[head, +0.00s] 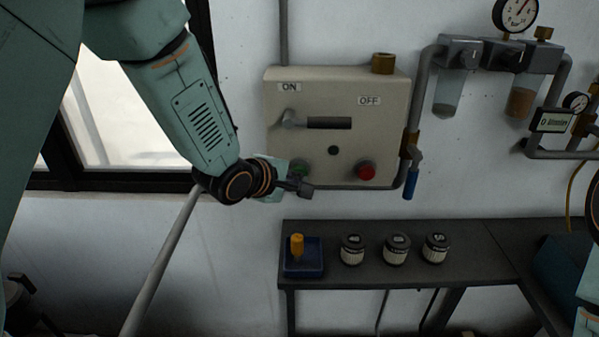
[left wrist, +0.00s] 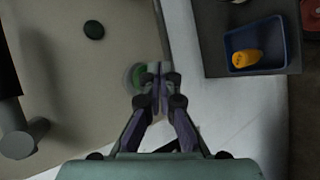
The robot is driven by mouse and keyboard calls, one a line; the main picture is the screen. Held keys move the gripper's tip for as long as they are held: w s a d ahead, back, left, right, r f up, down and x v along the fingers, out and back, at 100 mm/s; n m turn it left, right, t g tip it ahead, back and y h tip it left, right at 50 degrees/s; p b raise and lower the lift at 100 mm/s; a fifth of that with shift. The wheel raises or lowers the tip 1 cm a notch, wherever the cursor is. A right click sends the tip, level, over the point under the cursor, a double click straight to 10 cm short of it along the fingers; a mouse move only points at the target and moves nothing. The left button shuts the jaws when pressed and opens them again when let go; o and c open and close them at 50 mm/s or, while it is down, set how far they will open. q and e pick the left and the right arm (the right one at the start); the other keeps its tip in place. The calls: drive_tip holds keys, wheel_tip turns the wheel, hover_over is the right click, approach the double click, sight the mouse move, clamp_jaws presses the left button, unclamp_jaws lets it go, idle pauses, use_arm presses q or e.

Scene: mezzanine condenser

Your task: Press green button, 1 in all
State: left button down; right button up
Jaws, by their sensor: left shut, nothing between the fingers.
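The beige control box (head: 345,90) hangs on the wall in the head view. Its green button (head: 300,167) is at the lower left of its face, partly covered by my left gripper (head: 302,189). In the left wrist view, the green button (left wrist: 136,76) shows just left of and partly behind the fingertips of my left gripper (left wrist: 156,76). The left gripper is shut with nothing in it. I cannot tell whether its fingertips touch the button. My right gripper is not in view.
A red button (head: 366,171) sits right of the green one, with a lever (head: 291,119) and slot above. A pipe with a blue handle (head: 410,184) runs beside the box. Below, a dark bench (head: 450,270) holds a blue tray (head: 304,270) and several filter cartridges (head: 396,249).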

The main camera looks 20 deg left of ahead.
use_arm(q)
drive_tip(key=shift+w+a, duration=0.1)
drive_tip(key=shift+w, duration=0.05)
idle(0.3)
drive_tip(key=shift+w, duration=0.2)
drive_tip(key=shift+r, duration=0.1)
idle(0.3)
drive_tip(key=shift+w+a+p, duration=0.1)
drive_tip(key=shift+w+p, duration=0.25)
drive_tip(key=shift+p, duration=0.05)
idle(0.4)
drive_tip(key=shift+s+d, duration=0.25)
drive_tip(key=shift+s, duration=0.75)
